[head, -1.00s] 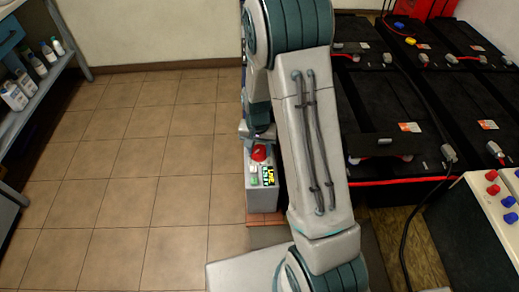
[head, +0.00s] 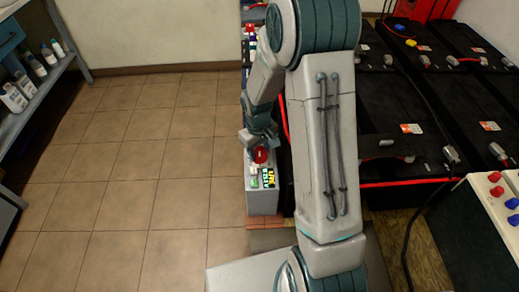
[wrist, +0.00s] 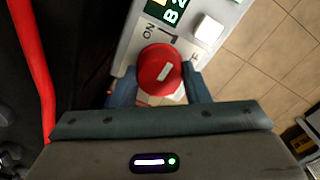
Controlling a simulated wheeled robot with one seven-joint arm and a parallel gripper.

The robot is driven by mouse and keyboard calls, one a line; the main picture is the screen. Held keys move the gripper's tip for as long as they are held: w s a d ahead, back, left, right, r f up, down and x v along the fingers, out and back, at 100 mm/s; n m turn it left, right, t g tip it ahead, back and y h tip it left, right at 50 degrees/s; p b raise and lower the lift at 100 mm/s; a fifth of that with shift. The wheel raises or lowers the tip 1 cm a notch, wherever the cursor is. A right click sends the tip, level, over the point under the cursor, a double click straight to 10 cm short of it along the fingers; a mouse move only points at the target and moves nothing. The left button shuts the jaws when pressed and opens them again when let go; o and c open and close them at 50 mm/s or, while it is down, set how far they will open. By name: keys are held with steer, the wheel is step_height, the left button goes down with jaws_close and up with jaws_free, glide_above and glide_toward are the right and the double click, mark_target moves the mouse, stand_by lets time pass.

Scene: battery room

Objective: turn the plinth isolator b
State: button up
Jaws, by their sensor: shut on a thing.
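The plinth isolator b is a grey box (head: 262,199) low beside the battery rack, with a red round knob (head: 261,155) on top. In the wrist view the red knob (wrist: 160,70) carries a white bar, slightly tilted. The panel (wrist: 128,50) around it has an "ON" mark, a partly hidden second mark and a green label. My gripper (wrist: 158,88) has one blue-grey finger on each side of the knob and is shut on it. In the head view my gripper (head: 257,142) is at the knob, its fingertips hard to make out.
Black batteries (head: 390,120) with red cables fill the right side, close to my arm. A red cable (wrist: 33,70) runs left of the gripper. A shelf with bottles (head: 40,75) stands at the far left. The tiled floor (head: 150,180) between is clear.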

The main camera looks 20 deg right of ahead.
mark_target(258, 152)
steer(key=shift+n, duration=0.4)
steer(key=o, duration=1)
step_height(258, 152, up, 14)
steer(key=shift+s+a+f+p, duration=0.1)
steer(key=shift+a+p, duration=0.05)
steer(key=shift+p, duration=0.65)
